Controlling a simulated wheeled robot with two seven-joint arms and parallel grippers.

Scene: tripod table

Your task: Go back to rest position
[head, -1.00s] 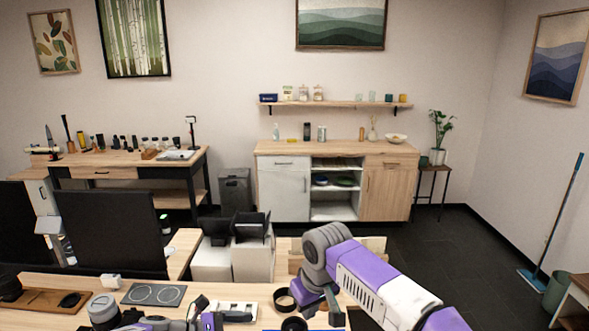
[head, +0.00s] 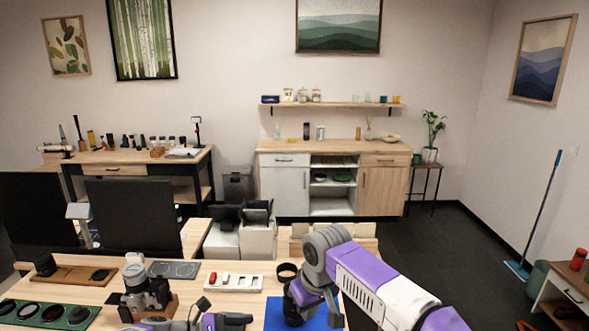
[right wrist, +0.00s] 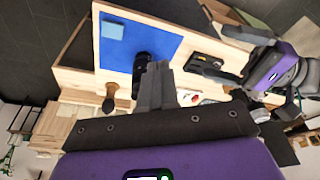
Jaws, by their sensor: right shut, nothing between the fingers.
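My right gripper (head: 312,302) is in the lower middle of the head view, above the blue mat (head: 267,318) on the table. In the right wrist view its fingers (right wrist: 155,88) are together with nothing between them. A dark round piece (head: 292,312) lies on the mat just by the gripper; it also shows behind the fingertips in the right wrist view (right wrist: 142,64). My left gripper (head: 222,321) is cut by the bottom edge of the head view.
Monitors (head: 132,215) stand behind at left. Dark floor (head: 440,245) is open at right, near a blue mop (head: 518,270).

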